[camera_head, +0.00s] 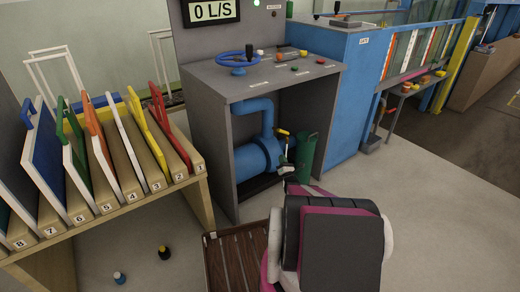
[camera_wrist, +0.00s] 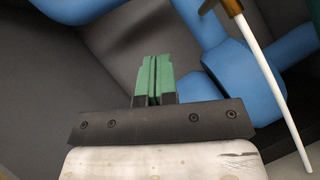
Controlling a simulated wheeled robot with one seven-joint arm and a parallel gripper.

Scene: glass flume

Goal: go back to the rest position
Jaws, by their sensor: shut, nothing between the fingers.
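My gripper (camera_wrist: 153,79) shows in the wrist view with its two green fingers together and nothing between them. It points towards a dark grey cabinet interior and a blue pipe (camera_wrist: 233,85). In the head view my arm reaches up from the bottom middle towards the open front of the grey control cabinet (camera_head: 210,130). The blue pump and pipe (camera_head: 256,150) stand inside that cabinet. The arm hides part of the floor, and the fingertips are too small to make out there.
A green container (camera_head: 308,150) stands by the cabinet's right side. A rack of numbered panels (camera_head: 195,160) is left. Two small bottles (camera_head: 164,253) stand on the floor.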

